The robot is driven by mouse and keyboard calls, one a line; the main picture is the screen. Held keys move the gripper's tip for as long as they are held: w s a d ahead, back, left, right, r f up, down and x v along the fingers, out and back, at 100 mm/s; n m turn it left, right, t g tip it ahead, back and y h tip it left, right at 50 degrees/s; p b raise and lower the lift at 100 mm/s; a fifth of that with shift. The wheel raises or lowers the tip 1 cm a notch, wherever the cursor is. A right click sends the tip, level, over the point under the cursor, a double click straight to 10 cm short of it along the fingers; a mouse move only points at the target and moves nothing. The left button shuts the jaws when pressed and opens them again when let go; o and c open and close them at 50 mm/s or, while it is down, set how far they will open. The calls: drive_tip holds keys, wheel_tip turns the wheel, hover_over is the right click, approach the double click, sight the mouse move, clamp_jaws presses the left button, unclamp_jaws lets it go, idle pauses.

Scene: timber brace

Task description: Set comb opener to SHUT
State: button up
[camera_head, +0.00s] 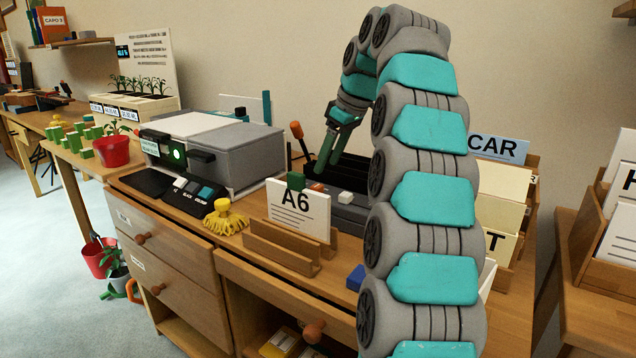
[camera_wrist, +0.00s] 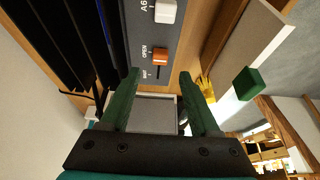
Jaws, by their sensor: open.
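The comb opener is a small orange slider knob (camera_wrist: 160,57) on a grey panel (camera_wrist: 138,20) in the wrist view. It sits beside the OPEN label, with the SHUT label nearer my gripper. The knob also shows small in the head view (camera_head: 317,187). The panel belongs to a dark machine (camera_head: 350,212) on the desk. My gripper (camera_wrist: 160,76) is open and empty, its green fingers spread on either side of the knob's line. The fingertips appear short of the knob; contact is not visible. In the head view my gripper (camera_head: 328,164) hangs over the machine.
A white slider knob (camera_wrist: 165,11) marked A6 shares the panel. An A6 card (camera_head: 300,208) with a green clip stands in a wooden holder just in front. An orange-tipped lever (camera_head: 296,130) rises at the left, beside a grey box machine (camera_head: 225,150). A yellow tassel (camera_head: 224,218) lies nearby.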

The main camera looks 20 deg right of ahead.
sight(318, 186)
drive_tip(key=b+x, duration=0.2)
drive_tip(key=x, duration=0.2)
drive_tip(key=shift+f+b, duration=0.35)
drive_tip(key=shift+f, duration=0.1)
drive_tip(key=shift+w+a+p, duration=0.1)
drive_tip(key=shift+w+p, duration=0.05)
drive_tip(key=shift+p, duration=0.15)
drive_tip(key=shift+x, duration=0.85)
clamp_jaws()
